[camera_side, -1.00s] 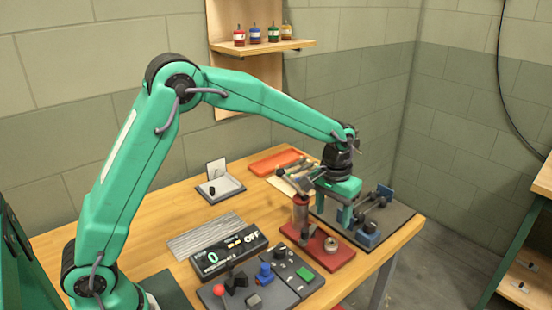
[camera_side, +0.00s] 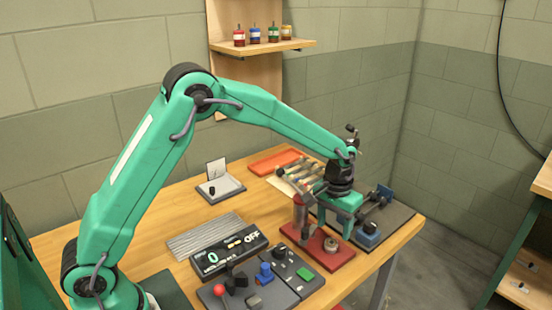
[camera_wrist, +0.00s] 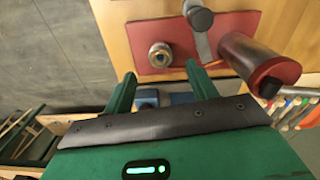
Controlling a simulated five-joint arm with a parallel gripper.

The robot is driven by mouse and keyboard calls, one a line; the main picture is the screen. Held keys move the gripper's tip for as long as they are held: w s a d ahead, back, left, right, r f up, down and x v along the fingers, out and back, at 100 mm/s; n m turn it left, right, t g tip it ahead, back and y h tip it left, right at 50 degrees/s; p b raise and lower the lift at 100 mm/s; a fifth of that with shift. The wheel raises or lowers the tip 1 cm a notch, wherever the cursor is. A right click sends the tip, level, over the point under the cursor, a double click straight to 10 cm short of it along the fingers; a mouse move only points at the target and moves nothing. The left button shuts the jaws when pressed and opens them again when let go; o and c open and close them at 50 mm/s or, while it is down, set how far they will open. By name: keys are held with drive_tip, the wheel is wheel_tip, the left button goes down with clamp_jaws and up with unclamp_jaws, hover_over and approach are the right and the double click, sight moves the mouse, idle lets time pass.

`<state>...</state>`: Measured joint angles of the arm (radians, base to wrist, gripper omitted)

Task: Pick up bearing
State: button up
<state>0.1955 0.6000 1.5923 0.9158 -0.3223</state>
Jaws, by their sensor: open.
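The bearing, a small metal ring with a brass-coloured centre, sits on a red plate (camera_side: 308,251) in the side view (camera_side: 331,245). In the wrist view, the bearing (camera_wrist: 160,54) lies just beyond the fingertips, roughly centred between them and not held. My gripper (camera_side: 337,226) is over the plate, pointing down, slightly above and behind the bearing in the side view. Its two green fingers are spread apart in the wrist view (camera_wrist: 160,72), with nothing gripped.
A red cylinder (camera_side: 300,212) stands on the same plate, close beside my gripper; it is large in the wrist view (camera_wrist: 258,65). A blue fixture (camera_side: 368,236) sits on the dark mat to the right. A control panel (camera_side: 262,283) and display box (camera_side: 228,254) are in front.

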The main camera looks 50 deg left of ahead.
sight(331, 242)
drive_tip(key=shift+f, duration=2.45)
drive_tip(key=c, duration=1.2)
drive_tip(key=shift+o, duration=0.2)
drive_tip(key=shift+r, duration=0.1)
drive_tip(key=shift+r, duration=0.75)
wheel_tip(331, 242, up, 2)
drive_tip(key=shift+r, duration=0.2)
drive_tip(key=s+d+r, duration=0.7)
drive_tip(key=d, duration=0.1)
drive_tip(key=shift+s+d, duration=0.3)
drive_tip(key=shift+s, duration=0.1)
